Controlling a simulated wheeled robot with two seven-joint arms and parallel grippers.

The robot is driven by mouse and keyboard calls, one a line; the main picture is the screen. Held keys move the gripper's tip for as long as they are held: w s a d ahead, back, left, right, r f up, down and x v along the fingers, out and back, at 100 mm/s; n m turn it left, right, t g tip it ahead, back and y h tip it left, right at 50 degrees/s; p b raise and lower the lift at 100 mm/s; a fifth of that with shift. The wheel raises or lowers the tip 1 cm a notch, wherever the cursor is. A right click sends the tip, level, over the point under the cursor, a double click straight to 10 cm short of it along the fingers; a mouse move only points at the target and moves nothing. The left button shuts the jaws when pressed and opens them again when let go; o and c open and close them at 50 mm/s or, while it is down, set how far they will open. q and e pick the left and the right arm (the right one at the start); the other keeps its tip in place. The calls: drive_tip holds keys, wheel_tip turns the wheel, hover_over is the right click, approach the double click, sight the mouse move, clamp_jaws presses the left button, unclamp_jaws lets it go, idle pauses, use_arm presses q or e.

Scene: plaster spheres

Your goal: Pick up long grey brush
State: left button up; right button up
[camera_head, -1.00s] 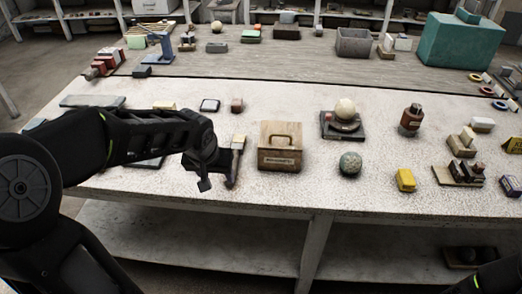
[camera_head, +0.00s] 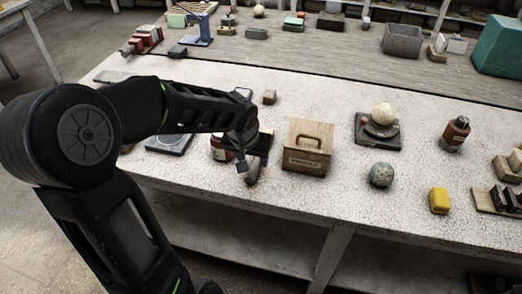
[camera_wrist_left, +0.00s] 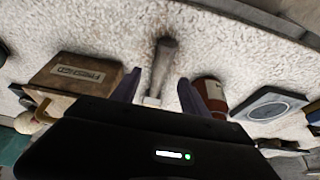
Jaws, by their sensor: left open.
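The long grey brush (camera_wrist_left: 162,72) lies on the pale speckled table, its grey handle pointing away from my left gripper in the left wrist view and its light end near the gripper body. My left gripper (camera_wrist_left: 159,84) is open, with one finger on each side of the brush. Nothing shows it closed on the brush. In the head view my left gripper (camera_head: 248,163) is over the brush, near the table's front edge. The gripper hides most of the brush there. My right gripper is not in view.
A wooden box with a handle (camera_head: 307,147) stands close to the right of the gripper. A brown jar (camera_wrist_left: 208,92) is on the other side, with a dark square plate (camera_wrist_left: 270,104) beyond. A greenish sphere (camera_head: 381,175) and yellow block (camera_head: 439,200) lie farther right.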

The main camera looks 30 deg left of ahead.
sight(254, 164)
use_arm(q)
drive_tip(key=shift+x, duration=2.65)
drive_tip(key=shift+a, duration=0.1)
drive_tip(key=shift+c, duration=0.4)
clamp_jaws()
